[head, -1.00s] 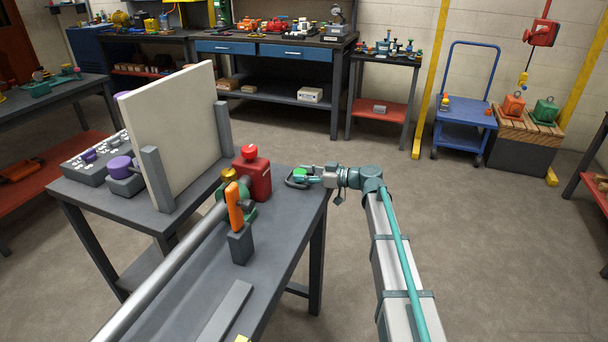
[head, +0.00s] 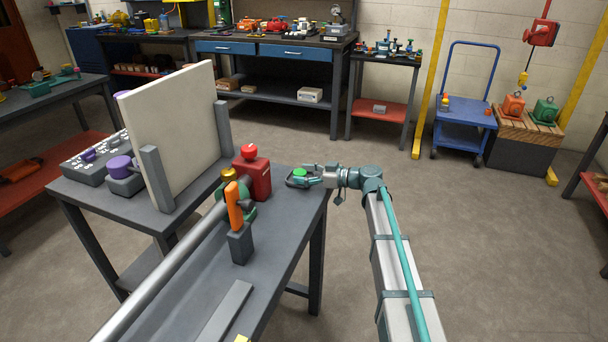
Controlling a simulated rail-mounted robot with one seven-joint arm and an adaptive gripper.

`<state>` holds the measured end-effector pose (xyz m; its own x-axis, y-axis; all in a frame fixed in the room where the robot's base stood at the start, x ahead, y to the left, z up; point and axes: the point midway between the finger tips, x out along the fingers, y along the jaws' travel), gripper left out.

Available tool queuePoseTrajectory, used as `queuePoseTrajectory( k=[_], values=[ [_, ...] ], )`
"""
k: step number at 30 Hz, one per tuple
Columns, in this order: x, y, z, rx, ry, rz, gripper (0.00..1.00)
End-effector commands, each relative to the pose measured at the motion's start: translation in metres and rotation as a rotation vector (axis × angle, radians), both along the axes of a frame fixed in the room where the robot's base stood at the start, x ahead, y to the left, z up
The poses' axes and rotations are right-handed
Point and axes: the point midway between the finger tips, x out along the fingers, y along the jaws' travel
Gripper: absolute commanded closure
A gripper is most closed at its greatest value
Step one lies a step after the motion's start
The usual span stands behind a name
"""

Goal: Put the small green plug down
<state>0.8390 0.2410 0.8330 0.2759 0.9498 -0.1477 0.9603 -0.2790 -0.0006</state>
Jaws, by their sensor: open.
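The small green plug (head: 299,173) sits at the far right corner of the grey table, in or on a small dark tray (head: 292,184). My gripper (head: 305,176) is at the plug from the right, with its fingers open around or just beside it. At this size I cannot tell whether a finger touches the plug. The gripper partly hides the tray.
A red block with a red knob (head: 252,175) stands left of the tray. An orange-handled valve (head: 235,208) and a long grey pipe (head: 165,275) lie nearer. A pale upright panel (head: 170,125) stands at the left.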

Motion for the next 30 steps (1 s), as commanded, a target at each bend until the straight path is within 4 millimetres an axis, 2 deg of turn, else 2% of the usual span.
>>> queuePoseTrajectory(
  k=[2, 5, 18, 22, 27, 30],
  values=[
    [-0.001, -0.002, 0.003, 0.0, 0.0, -0.001, 0.29],
    [-0.005, -0.016, 0.004, 0.0, 0.0, -0.002, 0.29],
    [-0.027, -0.093, 0.016, 0.001, -0.001, -0.002, 0.29],
    [-0.031, -0.107, 0.018, 0.001, 0.0, -0.001, 0.29],
    [-0.033, -0.113, 0.019, 0.0, 0.001, 0.001, 0.29],
    [-0.036, -0.113, 0.007, -0.008, 0.029, -0.002, 0.29]
  ],
)
